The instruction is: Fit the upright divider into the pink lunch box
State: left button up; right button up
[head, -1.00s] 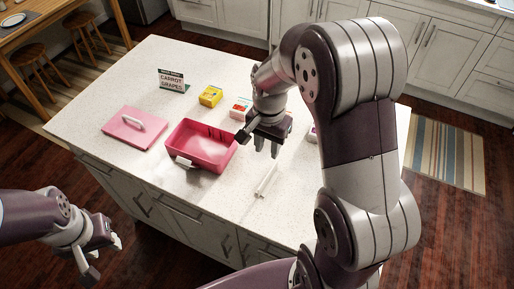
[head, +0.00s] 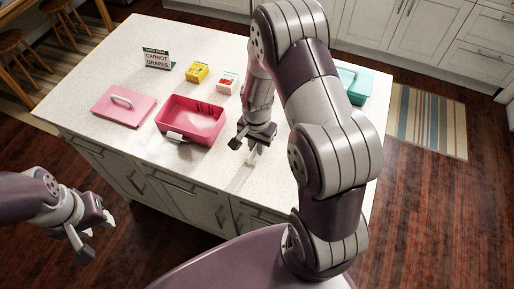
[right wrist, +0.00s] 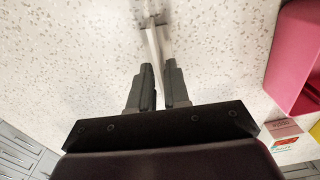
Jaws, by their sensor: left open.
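The pink lunch box (head: 205,133) stands open on the counter, left of my right gripper. My right gripper (head: 251,150) points down to the counter beside it. The white divider (head: 252,158) is under this gripper and mostly hidden by it in the head view. In the right wrist view the divider (right wrist: 157,45) runs between the fingertips (right wrist: 159,72) and fills the gap, so the fingers look closed on it. Whether it touches the counter I cannot tell. My left gripper (head: 97,239) is open and empty, off the counter's near left side.
The pink lid (head: 122,108) with a white handle lies left of the box. Behind stand a sign (head: 157,58), a yellow carton (head: 197,72) and a white-red carton (head: 227,81). A teal box (head: 357,88) is at the right, partly behind my right arm.

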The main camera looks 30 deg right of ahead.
jog(key=shift+w, duration=0.1)
grip_shut()
jog(key=shift+r, duration=0.1)
